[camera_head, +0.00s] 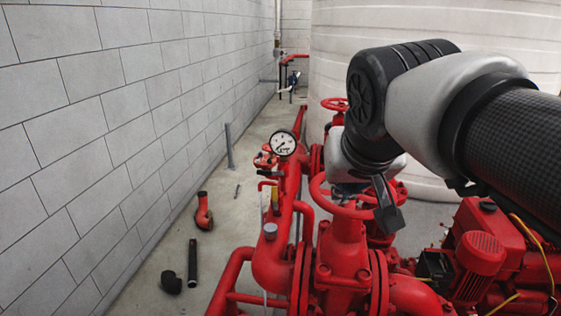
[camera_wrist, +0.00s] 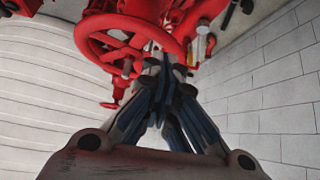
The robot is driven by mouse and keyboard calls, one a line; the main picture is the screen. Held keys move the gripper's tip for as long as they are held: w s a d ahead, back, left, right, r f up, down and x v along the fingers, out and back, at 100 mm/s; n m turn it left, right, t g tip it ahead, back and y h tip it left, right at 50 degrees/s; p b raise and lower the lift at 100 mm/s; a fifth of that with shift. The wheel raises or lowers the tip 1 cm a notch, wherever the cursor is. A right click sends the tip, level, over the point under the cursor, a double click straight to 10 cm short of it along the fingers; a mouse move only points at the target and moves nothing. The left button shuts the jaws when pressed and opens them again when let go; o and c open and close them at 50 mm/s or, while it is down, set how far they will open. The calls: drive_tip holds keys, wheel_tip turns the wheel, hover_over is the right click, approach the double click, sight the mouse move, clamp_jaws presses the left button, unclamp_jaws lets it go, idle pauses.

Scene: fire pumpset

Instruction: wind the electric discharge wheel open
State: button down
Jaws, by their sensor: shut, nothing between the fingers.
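A red handwheel (camera_head: 316,190) sits on top of a red flanged valve in the middle of the head view. In the wrist view the handwheel (camera_wrist: 82,40) shows its round rim, spokes and hub at the upper middle. My gripper (camera_head: 389,215) is at the right side of this wheel, its dark fingers pointing down. In the wrist view my gripper (camera_wrist: 164,66) has its fingers together, with the tips by the rim's right part. I cannot tell whether they touch the rim. Part of the wheel's far side is hidden behind my gripper in the head view.
A second red handwheel (camera_head: 335,103) stands farther back. A pressure gauge (camera_head: 283,144) rises left of the near wheel. A red engine or motor (camera_head: 480,252) is at the right. Loose pipe pieces (camera_head: 193,262) lie on the floor by the block wall (camera_head: 90,130). A large pale tank (camera_head: 440,30) stands behind.

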drive_tip(key=shift+t, duration=0.3)
drive_tip(key=w+r, duration=0.3)
drive_tip(key=shift+w+a, duration=0.15)
drive_tip(key=shift+a, duration=0.05)
drive_tip(key=shift+w+d+f, duration=0.1)
drive_tip(key=shift+w+d, duration=0.05)
drive_tip(key=b+x, duration=0.2)
drive_tip(key=x, duration=0.7)
drive_tip(key=shift+w+f, duration=0.2)
drive_tip(key=shift+s, duration=0.1)
